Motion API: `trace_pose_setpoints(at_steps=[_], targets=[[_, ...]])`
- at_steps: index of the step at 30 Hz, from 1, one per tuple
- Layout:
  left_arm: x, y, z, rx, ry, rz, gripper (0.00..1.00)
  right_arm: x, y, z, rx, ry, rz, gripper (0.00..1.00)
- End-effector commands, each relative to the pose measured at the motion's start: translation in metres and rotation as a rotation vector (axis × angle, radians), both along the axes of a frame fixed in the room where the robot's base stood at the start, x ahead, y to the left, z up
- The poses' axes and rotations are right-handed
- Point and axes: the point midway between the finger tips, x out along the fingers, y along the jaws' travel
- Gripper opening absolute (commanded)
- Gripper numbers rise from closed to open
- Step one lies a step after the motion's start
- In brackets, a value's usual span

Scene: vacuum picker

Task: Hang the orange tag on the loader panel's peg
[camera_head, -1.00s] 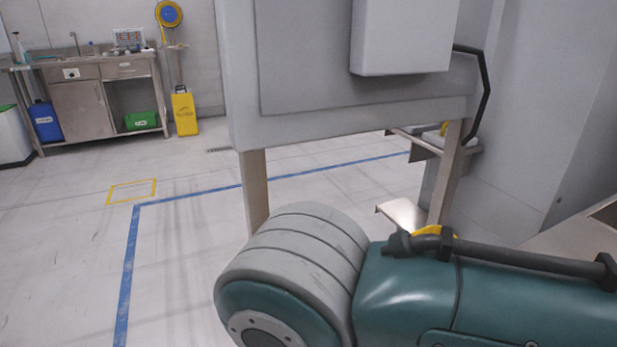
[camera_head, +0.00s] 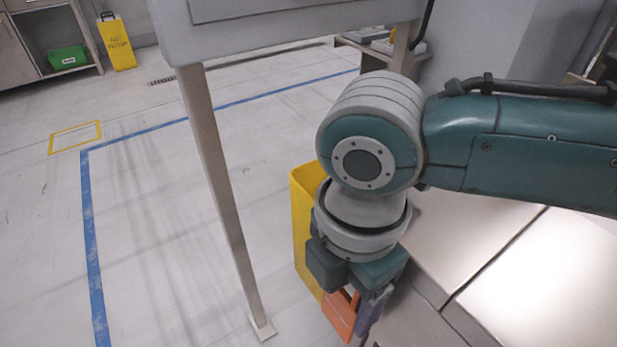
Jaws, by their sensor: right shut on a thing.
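My right arm reaches in from the right and bends down at the wrist. My right gripper (camera_head: 358,312) points down near the bottom middle and is shut on the orange tag (camera_head: 339,314). The tag is a flat orange piece, partly covered by the gripper. A purple-blue piece (camera_head: 373,311) shows right beside it; I cannot tell what it is. A grey panel (camera_head: 280,15) on legs stands at the top, cut off by the picture edge. I cannot tell if it is the loader panel, and no peg shows. My left gripper is not in view.
A yellow bin (camera_head: 303,215) stands just behind and left of my gripper. A metal leg (camera_head: 222,190) of the panel is left of it. A pale metal work surface (camera_head: 555,265) lies at the right. Open floor with blue tape lies at the left.

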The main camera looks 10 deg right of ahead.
Motion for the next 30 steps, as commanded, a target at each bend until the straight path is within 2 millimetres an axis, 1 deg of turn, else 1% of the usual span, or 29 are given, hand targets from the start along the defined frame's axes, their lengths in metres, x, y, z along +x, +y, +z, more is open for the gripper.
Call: trace_pose_setpoints(at_steps=[1,8,15,17,19,20,21,23,27,30], targets=[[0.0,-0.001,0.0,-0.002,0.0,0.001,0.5,0.0,0.0,-0.001,0.0,0.0,0.0,0.72],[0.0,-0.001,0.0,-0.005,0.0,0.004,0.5,0.0,0.0,0.0,0.0,0.0,0.0,0.98],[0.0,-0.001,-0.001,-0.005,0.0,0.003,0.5,0.0,0.0,-0.001,0.0,0.0,0.0,0.99],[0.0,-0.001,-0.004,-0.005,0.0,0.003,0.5,0.0,0.0,-0.002,0.0,0.0,0.001,0.99],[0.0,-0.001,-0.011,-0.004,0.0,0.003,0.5,0.0,0.0,-0.005,0.0,-0.001,0.002,0.99],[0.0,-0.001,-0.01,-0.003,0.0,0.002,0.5,0.0,0.001,-0.001,0.002,-0.002,0.001,0.99],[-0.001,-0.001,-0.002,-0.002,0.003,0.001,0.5,0.001,0.001,0.013,0.003,-0.001,0.001,0.99],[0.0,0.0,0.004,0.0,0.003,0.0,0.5,0.001,0.001,0.026,0.002,-0.002,0.002,0.99],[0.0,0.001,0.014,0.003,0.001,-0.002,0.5,0.008,0.002,0.056,0.002,-0.002,0.001,0.99],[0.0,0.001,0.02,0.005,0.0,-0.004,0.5,0.007,0.001,0.075,0.0,-0.001,0.001,0.99]])
